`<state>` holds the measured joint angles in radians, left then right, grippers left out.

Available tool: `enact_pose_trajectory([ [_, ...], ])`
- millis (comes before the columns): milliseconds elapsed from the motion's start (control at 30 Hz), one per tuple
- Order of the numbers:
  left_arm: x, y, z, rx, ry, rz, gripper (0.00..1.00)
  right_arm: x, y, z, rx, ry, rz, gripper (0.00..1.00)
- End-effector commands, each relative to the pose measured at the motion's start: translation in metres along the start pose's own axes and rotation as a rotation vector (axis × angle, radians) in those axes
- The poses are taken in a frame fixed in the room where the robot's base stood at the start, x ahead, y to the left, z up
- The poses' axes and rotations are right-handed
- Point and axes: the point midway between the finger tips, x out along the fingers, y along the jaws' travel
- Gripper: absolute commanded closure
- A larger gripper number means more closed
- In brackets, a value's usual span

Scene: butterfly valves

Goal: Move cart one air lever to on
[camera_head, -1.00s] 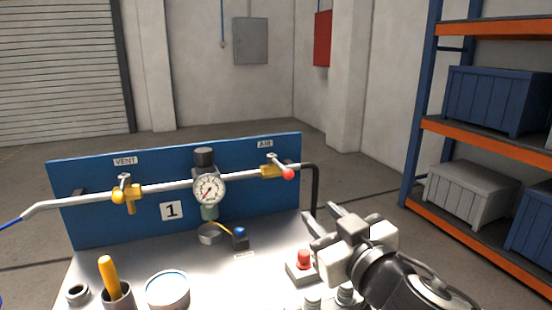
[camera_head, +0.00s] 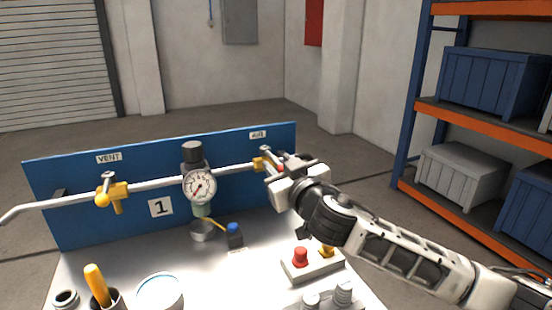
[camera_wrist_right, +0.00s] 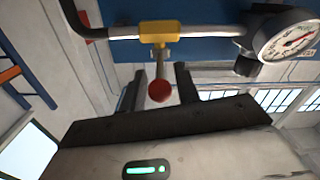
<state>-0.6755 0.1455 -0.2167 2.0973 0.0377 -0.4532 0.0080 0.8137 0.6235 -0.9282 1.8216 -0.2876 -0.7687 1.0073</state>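The cart's blue panel (camera_head: 235,150) carries a white pipe with a label "AIR" (camera_head: 258,134) at the right end. The yellow air valve (camera_head: 259,165) sits under that label; it also shows in the right wrist view (camera_wrist_right: 160,32). Its lever ends in a red knob (camera_wrist_right: 160,91), largely hidden by my gripper in the head view. My right gripper (camera_head: 274,163) is at the air lever. In the right wrist view its two open fingers (camera_wrist_right: 160,85) stand on either side of the red knob; I cannot tell whether either touches it. My left gripper is not in view.
A gauge (camera_head: 200,186) and the vent valve (camera_head: 112,193) are on the same pipe to the left. A box with red and yellow buttons (camera_head: 312,264) sits on the cart top below my right arm. Cups (camera_head: 160,292) stand at front left.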

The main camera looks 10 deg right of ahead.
Motion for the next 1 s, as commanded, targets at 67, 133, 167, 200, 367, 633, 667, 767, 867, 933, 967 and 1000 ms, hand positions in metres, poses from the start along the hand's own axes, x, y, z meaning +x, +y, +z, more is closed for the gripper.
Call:
enact_pose_trajectory([
  [67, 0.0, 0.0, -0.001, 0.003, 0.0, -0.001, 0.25, 0.01, 0.0, -0.001, 0.001, 0.0, 0.001, 0.68],
  [133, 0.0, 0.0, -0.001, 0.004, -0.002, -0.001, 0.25, 0.016, 0.0, -0.001, 0.0, 0.0, 0.0, 0.68],
  [167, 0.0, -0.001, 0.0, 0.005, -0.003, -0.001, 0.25, 0.018, 0.0, -0.001, 0.0, 0.0, 0.0, 0.68],
  [200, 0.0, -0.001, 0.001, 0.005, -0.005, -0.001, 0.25, 0.02, 0.0, 0.0, 0.0, -0.001, 0.0, 0.68],
  [367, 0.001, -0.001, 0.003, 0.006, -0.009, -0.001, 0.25, 0.023, -0.001, 0.001, 0.001, -0.001, -0.001, 0.68],
  [633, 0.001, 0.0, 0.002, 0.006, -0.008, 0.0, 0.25, 0.023, 0.0, 0.001, 0.001, -0.001, -0.001, 0.96],
  [667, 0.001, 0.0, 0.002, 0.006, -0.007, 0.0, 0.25, 0.023, 0.0, 0.001, 0.001, -0.001, -0.001, 1.0],
  [767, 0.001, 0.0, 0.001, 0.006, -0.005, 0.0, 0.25, 0.023, 0.0, 0.001, 0.001, -0.001, 0.0, 1.0],
  [867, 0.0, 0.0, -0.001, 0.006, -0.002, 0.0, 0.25, 0.022, 0.002, 0.001, 0.0, -0.001, -0.002, 1.0],
  [933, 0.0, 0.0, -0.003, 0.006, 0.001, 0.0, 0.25, 0.021, 0.007, 0.002, -0.001, 0.0, -0.005, 1.0],
  [967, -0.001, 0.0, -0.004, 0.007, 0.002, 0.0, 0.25, 0.02, 0.01, 0.002, -0.001, 0.0, -0.006, 1.0],
  [1000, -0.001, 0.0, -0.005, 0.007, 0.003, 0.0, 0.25, 0.019, 0.015, 0.003, -0.002, 0.001, -0.012, 1.0],
])
